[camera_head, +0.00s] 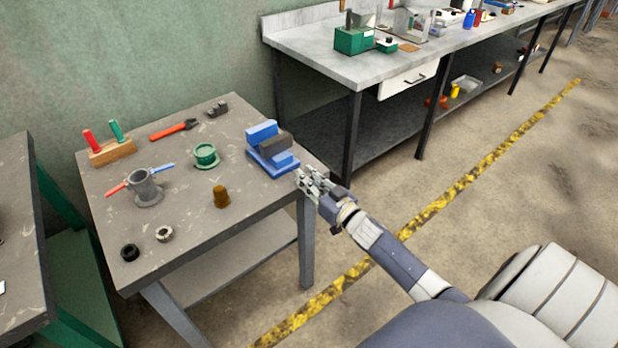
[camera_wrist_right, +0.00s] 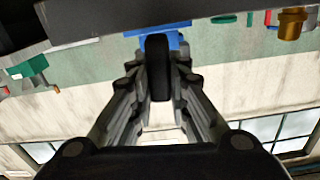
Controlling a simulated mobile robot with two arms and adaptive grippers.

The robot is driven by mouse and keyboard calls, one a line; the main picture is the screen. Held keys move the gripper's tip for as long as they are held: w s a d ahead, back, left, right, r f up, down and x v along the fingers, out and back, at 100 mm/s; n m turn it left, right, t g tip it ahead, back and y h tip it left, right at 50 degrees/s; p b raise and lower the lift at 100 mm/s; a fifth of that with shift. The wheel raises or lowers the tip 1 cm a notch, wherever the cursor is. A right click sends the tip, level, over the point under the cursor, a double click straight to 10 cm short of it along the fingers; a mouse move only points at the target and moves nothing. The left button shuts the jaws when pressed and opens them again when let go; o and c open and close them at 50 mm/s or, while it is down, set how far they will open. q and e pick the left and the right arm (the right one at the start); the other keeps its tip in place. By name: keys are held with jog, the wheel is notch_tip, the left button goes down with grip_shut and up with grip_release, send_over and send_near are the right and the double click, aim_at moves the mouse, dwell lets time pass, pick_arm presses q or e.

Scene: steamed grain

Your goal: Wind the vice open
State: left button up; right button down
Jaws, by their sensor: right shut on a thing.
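The blue vice (camera_head: 268,162) stands at the right edge of the small worktable, with a dark grey block (camera_head: 276,146) between its blue parts. My right gripper (camera_head: 308,182) is at the table's right edge, just beside the near end of the vice. In the right wrist view, its fingers are shut on a black vice handle (camera_wrist_right: 158,70), which stands upright in the picture between them. Blue vice body (camera_wrist_right: 172,38) shows behind the handle. In the head view the handle is hidden by the gripper. My left gripper is not in view.
The worktable (camera_head: 185,235) also carries a red-handled tool (camera_head: 173,130), a green flanged part (camera_head: 205,156), a grey pipe fitting (camera_head: 146,188), a brown piece (camera_head: 221,196) and a wooden holder (camera_head: 112,151). A long bench (camera_head: 330,62) stands behind. Floor to the right is clear.

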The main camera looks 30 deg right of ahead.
jog(key=n, duration=0.5)
jog(key=shift+a+n, duration=0.3)
jog(key=shift+a, duration=0.05)
jog(key=n, duration=0.1)
jog(key=n+b, duration=0.1)
jog(key=n, duration=0.3)
jog(key=shift+a+f+b, duration=0.25)
jog(key=shift+a+b, duration=0.05)
jog(key=shift+b, duration=0.05)
jog(key=shift+a+f+n+b, duration=0.15)
jog(key=shift+n+b, duration=0.35)
jog(key=shift+n, duration=0.85)
jog(key=shift+f+n+b, duration=0.15)
jog(key=shift+n+b, duration=0.3)
jog(key=shift+n, duration=0.95)
jog(key=shift+a+f+n+b, duration=0.15)
jog(key=shift+n+b, duration=0.35)
jog(key=shift+n, duration=0.85)
jog(key=shift+s+d+n, duration=0.1)
jog(key=shift+n, duration=0.2)
jog(key=c, duration=1.5)
grip_release()
